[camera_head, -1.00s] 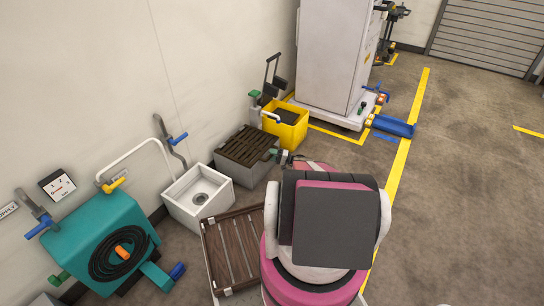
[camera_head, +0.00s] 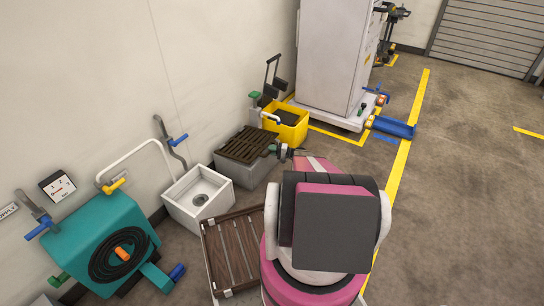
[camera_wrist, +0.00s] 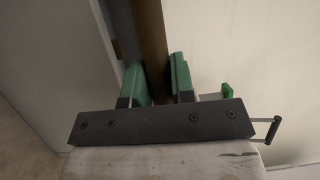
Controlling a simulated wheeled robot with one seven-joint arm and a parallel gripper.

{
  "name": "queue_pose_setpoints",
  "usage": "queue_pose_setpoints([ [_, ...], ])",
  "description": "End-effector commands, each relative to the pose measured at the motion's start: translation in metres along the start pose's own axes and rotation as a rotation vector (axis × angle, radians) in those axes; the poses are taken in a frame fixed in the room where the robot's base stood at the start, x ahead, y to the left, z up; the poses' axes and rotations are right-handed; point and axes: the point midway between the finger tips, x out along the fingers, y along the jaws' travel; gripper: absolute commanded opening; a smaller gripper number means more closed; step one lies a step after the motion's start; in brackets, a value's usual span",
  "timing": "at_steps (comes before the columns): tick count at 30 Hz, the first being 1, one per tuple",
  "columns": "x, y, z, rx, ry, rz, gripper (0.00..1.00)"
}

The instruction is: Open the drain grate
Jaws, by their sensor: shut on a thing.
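The drain grate (camera_head: 246,145) is a dark brown slatted panel on top of a grey box (camera_head: 240,173) by the wall. My gripper (camera_head: 280,151) is at the grate's right edge in the head view, partly hidden by my arm. In the wrist view the green fingers (camera_wrist: 158,82) of my gripper are on both sides of a brown edge (camera_wrist: 150,35) that looks like the grate's. My gripper is shut on it. The grate looks nearly flat; I cannot tell whether its gripped edge is raised.
A white basin (camera_head: 198,199) and a brown slatted platform (camera_head: 232,252) are left of my arm. A yellow bucket (camera_head: 290,128) stands behind the grate box, near a tall white cabinet (camera_head: 335,60). A teal hose unit (camera_head: 110,245) is at lower left. Floor at right is clear.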

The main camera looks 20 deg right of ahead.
Motion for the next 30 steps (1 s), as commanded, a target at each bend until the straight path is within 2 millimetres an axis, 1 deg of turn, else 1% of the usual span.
queue_pose_setpoints([
  [1,0.003,-0.019,0.003,0.01,0.0,0.031,0.0],
  [3,0.007,-0.038,0.001,0.03,0.0,0.082,0.0],
  [8,0.023,-0.08,-0.006,0.083,-0.001,0.211,0.0],
  [14,0.049,-0.128,-0.018,0.15,-0.001,0.375,0.0],
  [18,0.072,-0.158,-0.028,0.197,-0.002,0.489,0.0],
  [23,0.103,-0.189,-0.042,0.251,-0.002,0.619,0.0],
  [27,0.134,-0.212,-0.057,0.298,-0.002,0.735,0.0],
  [30,0.158,-0.227,-0.067,0.334,-0.003,0.819,0.0],
])
